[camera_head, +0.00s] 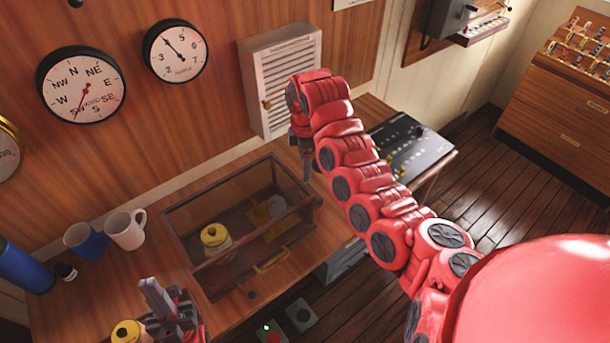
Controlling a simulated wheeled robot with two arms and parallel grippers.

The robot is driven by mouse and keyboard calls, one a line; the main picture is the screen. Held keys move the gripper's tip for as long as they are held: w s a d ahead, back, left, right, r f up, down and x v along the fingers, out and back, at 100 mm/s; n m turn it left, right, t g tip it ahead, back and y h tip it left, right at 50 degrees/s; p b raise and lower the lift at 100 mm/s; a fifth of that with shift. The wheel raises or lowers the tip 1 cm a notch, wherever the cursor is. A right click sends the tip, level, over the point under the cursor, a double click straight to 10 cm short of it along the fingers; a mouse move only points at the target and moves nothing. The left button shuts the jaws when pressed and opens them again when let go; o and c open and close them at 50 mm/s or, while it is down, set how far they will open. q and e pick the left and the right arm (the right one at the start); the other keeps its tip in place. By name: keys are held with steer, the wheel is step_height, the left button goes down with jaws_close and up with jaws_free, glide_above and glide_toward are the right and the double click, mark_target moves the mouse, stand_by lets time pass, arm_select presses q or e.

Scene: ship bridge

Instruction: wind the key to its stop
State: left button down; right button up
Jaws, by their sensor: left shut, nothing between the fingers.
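I cannot make out a winding key for certain. A glass-sided wooden case (190,222) stands on the wooden desk. Inside it are a round brass-topped piece (214,236) and a flat brass fitting with a pale disc (275,206). A brass handle (273,262) is on its front. My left gripper (157,293) is at the bottom left, shut and empty, in front of the case and apart from it. My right gripper (306,168) points down at the case's back right corner, below the red arm; its fingers are small and partly hidden.
A yellow-topped object (125,332) is beside my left gripper. A louvred cabinet (282,78) and dials hang on the wall. A black control panel (408,146) is right of my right arm.

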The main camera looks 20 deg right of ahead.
step_height(320, 180, up, 8)
steer(key=shift+b, duration=0.45)
stand_by(0.4)
